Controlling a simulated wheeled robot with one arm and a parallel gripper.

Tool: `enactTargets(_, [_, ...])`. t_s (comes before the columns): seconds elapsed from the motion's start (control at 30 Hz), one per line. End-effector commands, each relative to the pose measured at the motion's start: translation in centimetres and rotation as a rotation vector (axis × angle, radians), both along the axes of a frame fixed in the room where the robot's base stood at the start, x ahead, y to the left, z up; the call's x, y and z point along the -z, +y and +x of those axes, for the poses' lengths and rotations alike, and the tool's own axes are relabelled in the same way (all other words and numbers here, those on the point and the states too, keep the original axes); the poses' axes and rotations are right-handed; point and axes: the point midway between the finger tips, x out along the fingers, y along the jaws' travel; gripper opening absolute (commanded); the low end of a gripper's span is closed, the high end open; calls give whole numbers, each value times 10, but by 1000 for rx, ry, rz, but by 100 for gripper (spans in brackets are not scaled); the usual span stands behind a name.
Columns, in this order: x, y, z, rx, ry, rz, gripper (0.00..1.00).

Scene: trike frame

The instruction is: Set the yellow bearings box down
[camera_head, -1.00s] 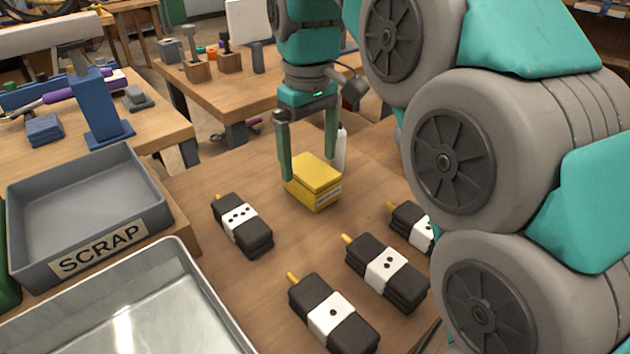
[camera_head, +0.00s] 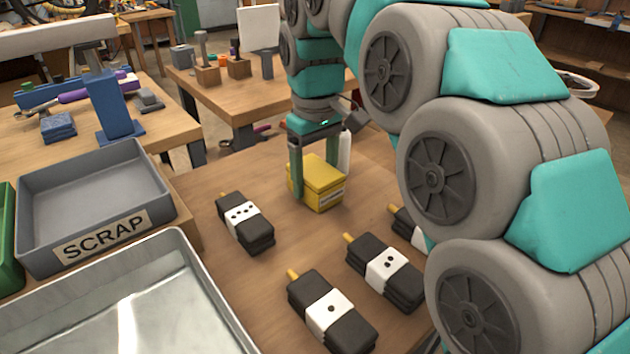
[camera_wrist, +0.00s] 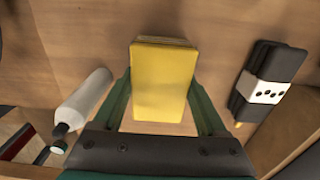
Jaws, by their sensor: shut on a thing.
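The yellow bearings box (camera_head: 321,180) is at the far part of the wooden bench, upright, with a pale label on its side. My gripper (camera_head: 315,172) reaches down from above with its green fingers on either side of the box, shut on it. In the wrist view the yellow box (camera_wrist: 163,82) sits between the fingertips (camera_wrist: 162,95). The box's underside is hidden, so I cannot tell for certain whether it touches the bench top.
Several black packs with white dotted bands, such as the three-dot-and-more pack (camera_head: 244,222), lie nearer on the bench. A white bottle (camera_wrist: 84,101) is beside my gripper. A grey SCRAP tray (camera_head: 95,200) and a metal tray (camera_head: 130,300) are at left.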

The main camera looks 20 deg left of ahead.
Motion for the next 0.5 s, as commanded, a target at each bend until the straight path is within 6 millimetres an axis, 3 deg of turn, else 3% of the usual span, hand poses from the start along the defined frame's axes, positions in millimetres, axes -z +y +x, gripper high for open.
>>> enactTargets(0.03, [0,0,0,0,0,0,49])
enactTargets(0.5, [0,0,0,0,0,0,0])
